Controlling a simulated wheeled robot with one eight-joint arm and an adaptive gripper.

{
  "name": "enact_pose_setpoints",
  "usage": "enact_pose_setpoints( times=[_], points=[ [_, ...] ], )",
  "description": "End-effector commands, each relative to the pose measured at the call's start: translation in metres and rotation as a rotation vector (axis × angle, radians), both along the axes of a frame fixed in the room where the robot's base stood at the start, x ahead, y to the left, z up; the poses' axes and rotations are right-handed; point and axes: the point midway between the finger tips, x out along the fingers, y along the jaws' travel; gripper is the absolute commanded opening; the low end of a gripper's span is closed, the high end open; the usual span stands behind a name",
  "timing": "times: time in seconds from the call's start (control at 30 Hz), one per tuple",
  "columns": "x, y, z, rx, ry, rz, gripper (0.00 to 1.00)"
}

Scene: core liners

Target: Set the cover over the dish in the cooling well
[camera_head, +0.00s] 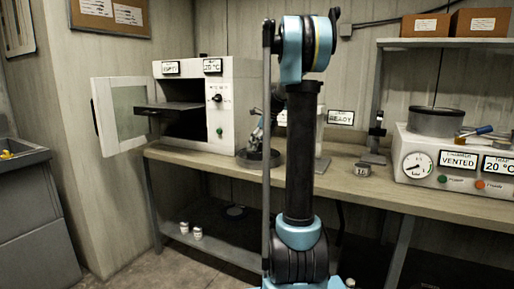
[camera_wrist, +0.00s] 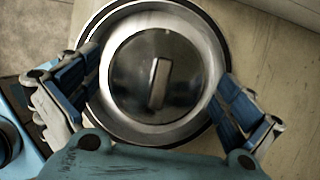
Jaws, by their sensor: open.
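The cover (camera_wrist: 185,88), a dark, shiny round disc with a pale bar handle, lies inside the cooling well in the wrist view. The well (camera_wrist: 108,122) is a wide metal ring with a dark outer rim. No separate dish shows; anything under the cover is hidden. My gripper (camera_wrist: 158,100) is open above the well, with its blue-padded fingers apart on either side of the cover and not closed on the handle. In the head view, the dark round well (camera_head: 258,161) stands on the bench, partly behind my arm.
An open oven-like box (camera_head: 236,98) with its door swung left stands at the bench's left. A gauge unit marked vented (camera_head: 445,160) and a small tin (camera_head: 362,170) are to the right. Bench (camera_head: 390,192) surface is clear in front of them. Small jars (camera_head: 197,233) stand on the lower shelf.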

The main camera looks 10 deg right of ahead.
Motion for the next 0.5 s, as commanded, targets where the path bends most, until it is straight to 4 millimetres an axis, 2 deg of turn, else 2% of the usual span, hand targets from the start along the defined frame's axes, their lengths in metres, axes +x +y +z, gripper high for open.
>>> enact_pose_setpoints(
  times=[0.17,0.5],
  points=[
    [-0.006,-0.007,0.02,0.0,0.0,-0.001,1.0],
    [-0.019,-0.027,0.08,0.0,0.0,0.0,1.0]
  ],
)
